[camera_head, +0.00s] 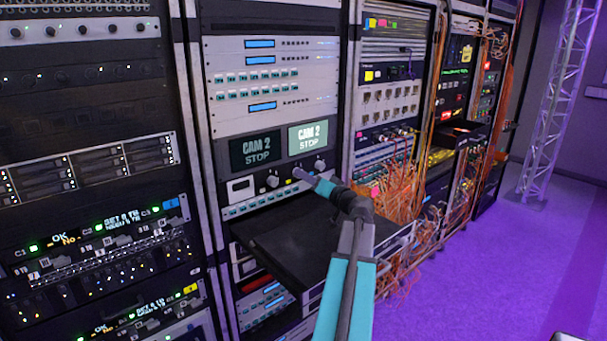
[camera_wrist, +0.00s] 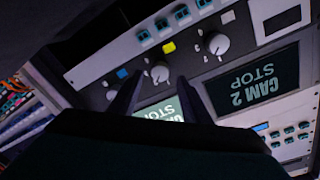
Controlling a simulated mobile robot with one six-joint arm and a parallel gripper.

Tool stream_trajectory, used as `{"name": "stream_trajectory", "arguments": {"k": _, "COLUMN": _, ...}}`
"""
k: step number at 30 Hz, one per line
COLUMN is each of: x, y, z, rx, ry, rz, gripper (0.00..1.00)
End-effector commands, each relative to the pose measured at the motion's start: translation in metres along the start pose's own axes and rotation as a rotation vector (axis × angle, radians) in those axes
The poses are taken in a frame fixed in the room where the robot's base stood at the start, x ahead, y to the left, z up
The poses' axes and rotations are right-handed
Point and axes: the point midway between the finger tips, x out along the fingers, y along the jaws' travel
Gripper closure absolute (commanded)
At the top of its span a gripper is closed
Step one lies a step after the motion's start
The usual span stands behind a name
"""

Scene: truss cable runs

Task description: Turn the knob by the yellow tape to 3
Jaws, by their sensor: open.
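A yellow tape piece (camera_wrist: 168,47) is on the dark panel under the CAM 2 STOP screens. The nearest knob (camera_wrist: 160,72) is round and pale, and in the wrist view it sits between my fingertips. Another pale knob (camera_wrist: 217,43) is farther from the tape, on its other side; it also shows in the head view (camera_head: 272,181). My gripper (camera_wrist: 159,80) is open, with one dark finger on each side of the nearest knob. I cannot tell whether the fingers touch it. In the head view my gripper (camera_head: 303,174) covers most of this knob. The dial numbers are too small to read.
A blue tape piece (camera_wrist: 122,73) is on the same panel, beside the nearest knob. A black pulled-out shelf (camera_head: 295,235) juts out under my arm. Orange cables (camera_head: 400,190) hang at the right.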

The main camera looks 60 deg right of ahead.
Motion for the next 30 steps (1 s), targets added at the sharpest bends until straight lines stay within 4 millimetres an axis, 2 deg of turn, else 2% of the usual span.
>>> {"name": "stream_trajectory", "arguments": {"k": 6, "x": 0.02, "y": -0.001, "z": -0.001, "rx": 0.001, "ry": -0.001, "rz": -0.001, "gripper": 0.56}}
{"name": "stream_trajectory", "arguments": {"k": 18, "x": 0.024, "y": -0.001, "z": 0.001, "rx": 0.0, "ry": -0.001, "rz": -0.001, "gripper": 0.56}}
{"name": "stream_trajectory", "arguments": {"k": 20, "x": 0.024, "y": -0.001, "z": 0.001, "rx": 0.0, "ry": -0.001, "rz": -0.001, "gripper": 0.63}}
{"name": "stream_trajectory", "arguments": {"k": 26, "x": 0.025, "y": -0.002, "z": 0.002, "rx": 0.0, "ry": -0.002, "rz": -0.002, "gripper": 0.97}}
{"name": "stream_trajectory", "arguments": {"k": 30, "x": 0.025, "y": -0.002, "z": 0.002, "rx": 0.002, "ry": -0.002, "rz": -0.002, "gripper": 0.97}}
